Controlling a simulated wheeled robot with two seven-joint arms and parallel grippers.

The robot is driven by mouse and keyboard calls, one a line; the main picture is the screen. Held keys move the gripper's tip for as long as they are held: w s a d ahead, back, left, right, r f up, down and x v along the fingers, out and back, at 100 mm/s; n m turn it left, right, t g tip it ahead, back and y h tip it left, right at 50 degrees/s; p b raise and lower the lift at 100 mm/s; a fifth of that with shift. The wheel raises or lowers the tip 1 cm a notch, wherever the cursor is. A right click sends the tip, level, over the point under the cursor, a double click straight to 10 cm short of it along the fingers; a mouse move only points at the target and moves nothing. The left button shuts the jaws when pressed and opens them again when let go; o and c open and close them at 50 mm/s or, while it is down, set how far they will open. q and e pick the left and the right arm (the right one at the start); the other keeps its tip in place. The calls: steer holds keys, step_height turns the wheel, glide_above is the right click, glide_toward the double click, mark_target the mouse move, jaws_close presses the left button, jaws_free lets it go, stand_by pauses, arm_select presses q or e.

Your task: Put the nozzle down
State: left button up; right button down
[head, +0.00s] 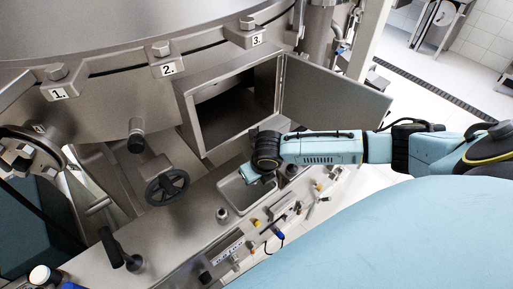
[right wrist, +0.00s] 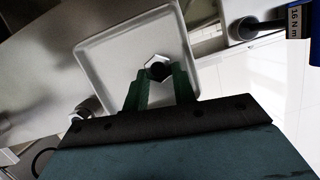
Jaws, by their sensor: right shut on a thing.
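The nozzle (right wrist: 157,62) shows in the right wrist view as a small bright hexagonal piece with a dark round centre. My right gripper (right wrist: 160,74) is shut on it, with one green finger on each side. The nozzle is over the shallow, square, light tray (right wrist: 98,62); I cannot tell whether it touches the tray floor. My left gripper is not in view.
An open metal box (head: 205,122) with its door (head: 325,105) swung right stands behind my right gripper. A black handwheel (head: 167,187) is to the left. Several tools (head: 262,225) lie along the bench right of the tray. A blue torque tool (right wrist: 312,30) shows at the wrist view's right.

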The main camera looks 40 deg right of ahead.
steer(key=c, duration=1.1)
jaws_free()
steer(key=shift+c, duration=0.2)
steer(key=v, duration=1.2)
